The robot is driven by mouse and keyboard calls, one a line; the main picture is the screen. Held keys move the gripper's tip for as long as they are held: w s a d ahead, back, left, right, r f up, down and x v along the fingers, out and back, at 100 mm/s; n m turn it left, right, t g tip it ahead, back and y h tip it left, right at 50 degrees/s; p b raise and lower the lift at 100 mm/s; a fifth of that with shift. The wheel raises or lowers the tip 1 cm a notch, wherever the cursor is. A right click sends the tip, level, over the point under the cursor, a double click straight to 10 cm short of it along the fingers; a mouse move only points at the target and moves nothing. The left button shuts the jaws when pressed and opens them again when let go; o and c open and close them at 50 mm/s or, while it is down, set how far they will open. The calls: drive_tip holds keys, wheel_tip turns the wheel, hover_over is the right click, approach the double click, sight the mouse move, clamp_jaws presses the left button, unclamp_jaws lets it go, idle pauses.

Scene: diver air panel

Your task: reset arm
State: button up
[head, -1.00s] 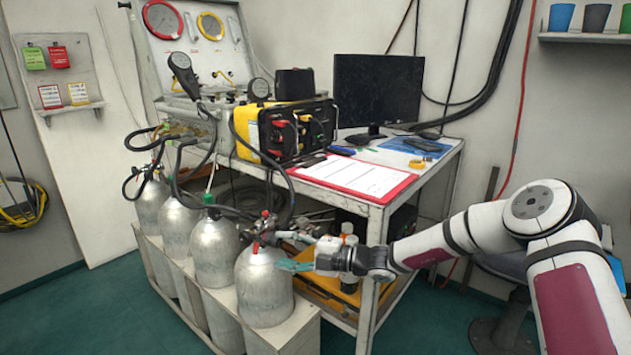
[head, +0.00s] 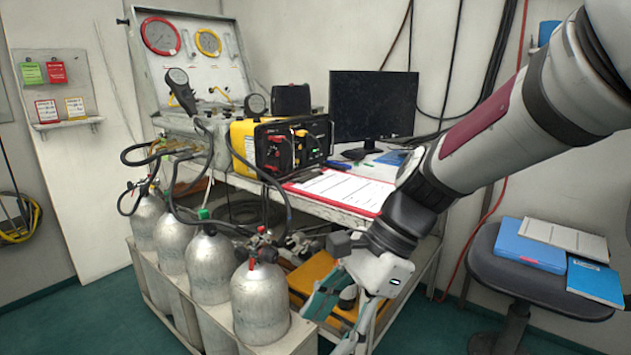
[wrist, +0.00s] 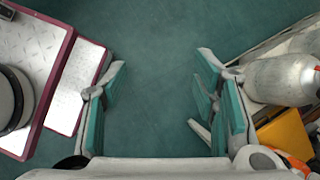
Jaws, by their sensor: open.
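My gripper (head: 345,310) hangs pointing down in front of the bench's near end in the head view, right of the nearest cylinder. In the wrist view my gripper (wrist: 163,105) has its teal-padded fingers wide apart, with only green floor (wrist: 160,60) between them. It is open and empty. The nearest silver cylinder (head: 260,305) stands upright in its rack, apart from the fingers. It also shows at the right of the wrist view (wrist: 280,80). My arm hides part of the bench top.
The bench (head: 345,210) carries a red clipboard (head: 340,190), a yellow-black unit (head: 282,145) and a monitor (head: 372,108). A chair (head: 535,280) with blue folders stands at right. A yellow case (head: 312,283) lies under the bench. Open floor lies in front.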

drive_tip(key=s+d+r+n+t+h, duration=0.3)
drive_tip(key=s+d+n+h, duration=0.3)
drive_tip(key=s+d+n, duration=1)
drive_tip(key=s+r+m+t+p, duration=0.1)
drive_tip(key=s+r+p, duration=0.1)
drive_tip(key=r+p, duration=0.9)
drive_tip(key=s+d+r+m+t+p, duration=0.1)
drive_tip(key=s+r+t+p, duration=0.1)
drive_tip(key=r+p, duration=1)
drive_tip(key=shift+s+r+m, duration=0.3)
drive_tip(key=shift+s+r, duration=0.25)
drive_tip(key=shift+r, duration=0.25)
